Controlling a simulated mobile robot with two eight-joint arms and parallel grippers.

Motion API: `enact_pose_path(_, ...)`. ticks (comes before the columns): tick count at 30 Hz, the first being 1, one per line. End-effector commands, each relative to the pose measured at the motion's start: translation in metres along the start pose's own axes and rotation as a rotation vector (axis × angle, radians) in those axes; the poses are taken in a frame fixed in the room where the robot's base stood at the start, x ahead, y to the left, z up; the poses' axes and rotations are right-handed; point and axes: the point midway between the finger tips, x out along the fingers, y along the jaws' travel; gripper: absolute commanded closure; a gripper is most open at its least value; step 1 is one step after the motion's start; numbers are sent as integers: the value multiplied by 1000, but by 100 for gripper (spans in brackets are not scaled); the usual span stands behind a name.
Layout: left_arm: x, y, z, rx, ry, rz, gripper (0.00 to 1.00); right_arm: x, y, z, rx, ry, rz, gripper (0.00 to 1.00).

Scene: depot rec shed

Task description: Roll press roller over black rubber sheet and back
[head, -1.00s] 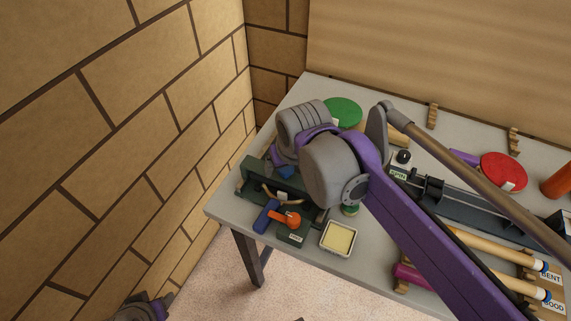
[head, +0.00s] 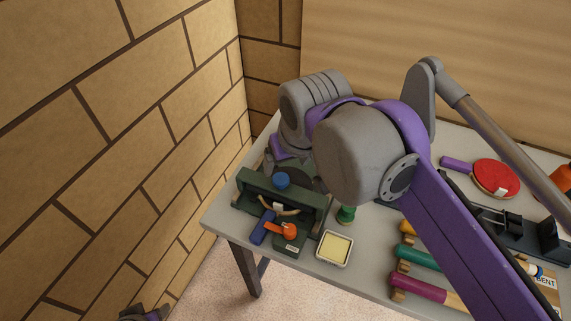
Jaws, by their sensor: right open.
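My right gripper (head: 283,157) is at the back left of the bench, low behind a dark green frame (head: 260,191); it is open, its fingertips mostly hidden. A blue knob (head: 281,180) shows between it and the frame. A small tool with a blue cylinder (head: 263,227) and an orange part (head: 288,231) lies in front of the frame, perhaps the press roller. I cannot make out a black rubber sheet; a dark surface behind the frame is partly covered by my arm. Part of my left arm (head: 146,313) shows at the bottom left edge, its jaws unclear.
A yellow-filled dish (head: 335,248) stands at the bench's front edge, near a green bottle (head: 346,214). A red paddle (head: 495,178) lies at the right. Coloured handles (head: 418,288) rest at the front right. A brick wall (head: 120,150) closes the left side.

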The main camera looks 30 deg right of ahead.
Motion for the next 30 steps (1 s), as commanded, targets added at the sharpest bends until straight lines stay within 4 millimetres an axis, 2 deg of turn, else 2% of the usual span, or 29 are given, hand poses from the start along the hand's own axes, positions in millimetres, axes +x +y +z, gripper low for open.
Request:
enact_pose_path(8,0,0,0,0,0,0,50,0,0,0,6,-2,0,19)
enact_pose_path(11,1,0,1,0,0,0,50,0,0,-3,73,-18,2,19)
enact_pose_path(14,3,0,2,0,-2,0,50,1,1,-11,248,-62,12,19)
enact_pose_path(24,10,0,8,0,-5,0,50,8,3,-41,1170,-260,180,19)
enact_pose_path(30,12,0,9,0,-6,0,50,10,4,-49,1482,-301,284,19)
